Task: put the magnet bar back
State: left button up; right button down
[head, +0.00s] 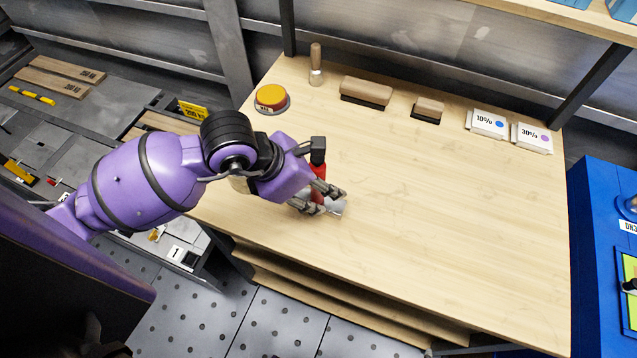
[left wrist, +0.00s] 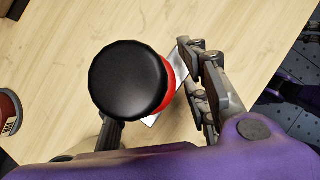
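A red piece with a round black cap (head: 318,148) stands on the wooden tabletop, with a pale, shiny flat part at its foot. It looks like the magnet bar, though its shape is partly hidden by my fingers. In the left wrist view the black cap (left wrist: 128,78) is seen from above, with red showing at its right side. My left gripper (head: 331,200) is low over the table with its fingers on either side of the red piece. A gap shows between the red side and the right-hand finger in the wrist view.
The table's middle and right are clear. A blue cabinet (head: 595,240) stands right.

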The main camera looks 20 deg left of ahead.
pick_arm(q)
jog(key=shift+a+r, duration=0.1)
jog(key=shift+r, duration=0.15)
jog(key=p+v, duration=0.2)
jog(key=v, duration=0.9)
jog(key=shift+s+r, duration=0.15)
jog(key=shift+r, duration=0.1)
